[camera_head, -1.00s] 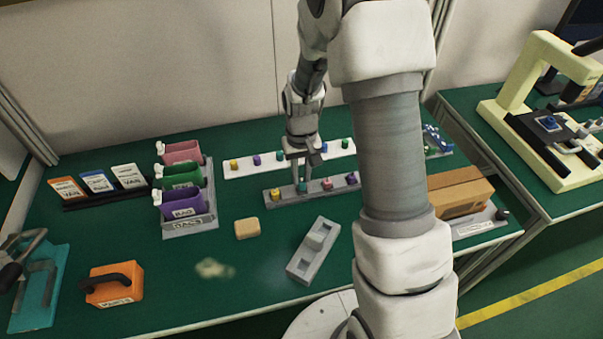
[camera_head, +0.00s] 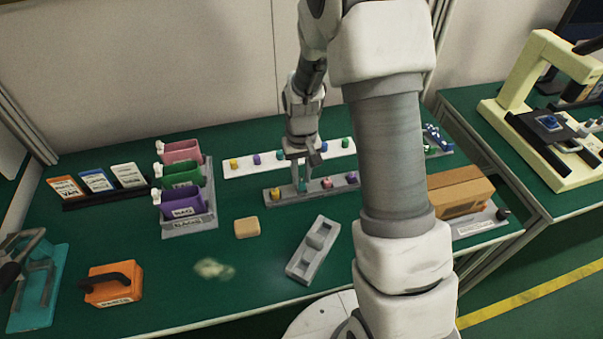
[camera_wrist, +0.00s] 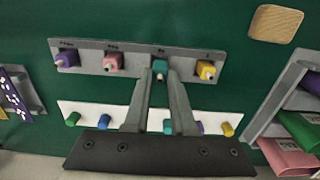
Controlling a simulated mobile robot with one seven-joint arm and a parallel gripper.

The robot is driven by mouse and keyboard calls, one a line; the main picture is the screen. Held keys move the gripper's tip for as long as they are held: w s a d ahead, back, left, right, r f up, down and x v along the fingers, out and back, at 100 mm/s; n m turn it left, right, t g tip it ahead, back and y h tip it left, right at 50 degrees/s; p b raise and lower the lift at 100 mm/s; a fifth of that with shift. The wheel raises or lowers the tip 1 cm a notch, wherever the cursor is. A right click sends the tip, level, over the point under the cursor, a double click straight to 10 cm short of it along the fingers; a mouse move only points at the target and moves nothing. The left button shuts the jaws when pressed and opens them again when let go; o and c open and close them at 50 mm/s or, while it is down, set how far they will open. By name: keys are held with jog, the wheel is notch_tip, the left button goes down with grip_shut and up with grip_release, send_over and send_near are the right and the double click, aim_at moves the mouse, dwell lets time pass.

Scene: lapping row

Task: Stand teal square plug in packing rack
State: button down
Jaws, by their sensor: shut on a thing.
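The teal square plug (camera_wrist: 160,68) is between my gripper's fingertips (camera_wrist: 161,76) in the wrist view. My gripper (camera_head: 301,182) is shut on it at the grey rack (camera_head: 285,196), which lies across the middle of the bench. The plug lines up with the rack's row, between a yellow plug (camera_wrist: 206,70) and a pink plug (camera_wrist: 113,62). A purple plug (camera_wrist: 67,60) stands at the row's end. The fingers partly hide the teal plug in the head view (camera_head: 302,187). I cannot tell whether it is fully seated.
A white rack (camera_head: 235,169) with several coloured plugs lies just behind. A grey holder with coloured bins (camera_head: 207,220) stands left. A tan block (camera_head: 247,227), a grey fixture (camera_head: 303,265) and an orange handled block (camera_head: 113,287) lie in front. A cardboard box (camera_head: 462,192) is right.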

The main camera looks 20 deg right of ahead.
aim_at(302, 178)
jog(key=shift+f+b, duration=0.6)
jog(key=shift+f, duration=0.35)
jog(key=c, duration=0.7)
grip_release()
notch_tip(302, 178, up, 17)
jog(key=p, duration=0.3)
jog(key=shift+r, duration=0.2)
jog(key=s+r+t+p, duration=0.1)
jog(key=s+r+t, duration=0.1)
jog(key=s+r, duration=0.3)
jog(key=s+r+t+p, duration=0.1)
jog(key=s+r+p, duration=0.1)
jog(key=s+r, duration=0.4)
jog(key=s+r+t+p, duration=0.1)
jog(key=s+r+t, duration=0.1)
jog(key=s+r, duration=0.4)
jog(key=shift+s+t, duration=0.3)
jog(key=shift+s, duration=1.4)
